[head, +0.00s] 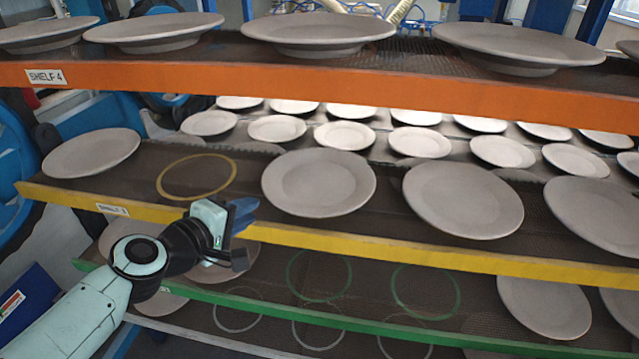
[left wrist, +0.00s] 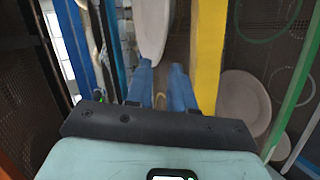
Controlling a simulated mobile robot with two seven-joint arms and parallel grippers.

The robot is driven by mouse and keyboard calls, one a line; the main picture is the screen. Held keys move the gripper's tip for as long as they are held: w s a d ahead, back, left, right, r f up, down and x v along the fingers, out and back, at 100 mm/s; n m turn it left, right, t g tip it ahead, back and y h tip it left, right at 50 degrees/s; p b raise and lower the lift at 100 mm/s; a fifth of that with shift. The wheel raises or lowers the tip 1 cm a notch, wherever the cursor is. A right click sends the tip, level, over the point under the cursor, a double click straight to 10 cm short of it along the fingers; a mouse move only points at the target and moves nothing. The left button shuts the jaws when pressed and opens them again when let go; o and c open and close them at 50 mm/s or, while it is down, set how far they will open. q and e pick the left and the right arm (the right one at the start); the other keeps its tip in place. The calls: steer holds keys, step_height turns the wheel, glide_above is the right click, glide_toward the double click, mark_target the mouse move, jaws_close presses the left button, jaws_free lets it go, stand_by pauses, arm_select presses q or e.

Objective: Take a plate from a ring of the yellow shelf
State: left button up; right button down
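The yellow shelf (head: 440,257) runs across the middle of the head view. Grey plates lie on it: one at far left (head: 90,153), one right of the bare ring (head: 318,183), and more to the right (head: 463,200). The yellow ring (head: 197,177) is empty. My left gripper (head: 243,212) is at the shelf's front edge, below and right of the empty ring. In the left wrist view its two blue fingers (left wrist: 162,66) stand apart with nothing between them. A plate (left wrist: 153,28) shows just beyond the tips, beside the yellow edge (left wrist: 207,50). My right gripper is out of view.
An orange shelf (head: 330,80) with plates hangs above. A green shelf (head: 400,325) below has empty rings and some plates. White plates (head: 345,135) stand in rows behind the yellow shelf. My left arm covers part of the lower shelves.

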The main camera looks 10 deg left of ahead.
mark_target(274, 199)
arm_select(q)
steer(key=x, duration=0.4)
steer(key=shift+f+p+x, duration=0.2)
steer(key=shift+p+x, duration=0.15)
steer(key=shift+x, duration=2.4)
steer(key=shift+s+d, duration=0.15)
steer(key=shift+s, duration=0.05)
steer(key=shift+c, duration=0.3)
jaws_close()
steer(key=shift+r, duration=0.1)
